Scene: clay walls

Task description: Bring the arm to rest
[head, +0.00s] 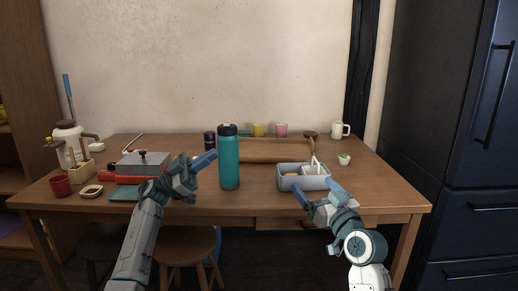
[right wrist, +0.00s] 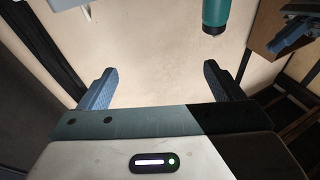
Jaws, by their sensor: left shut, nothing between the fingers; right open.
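The teal bottle (right wrist: 215,14) shows upper right there, and part of my left gripper (right wrist: 290,38) at the right edge.
The wooden table (head: 260,205) has a tray (head: 262,150) at the back, cups (head: 280,130), a white mug (head: 337,130) and a red cup (head: 61,186) on it. A grey lidded box (head: 142,163) stands at the left. A stool (head: 187,243) is below the front edge.

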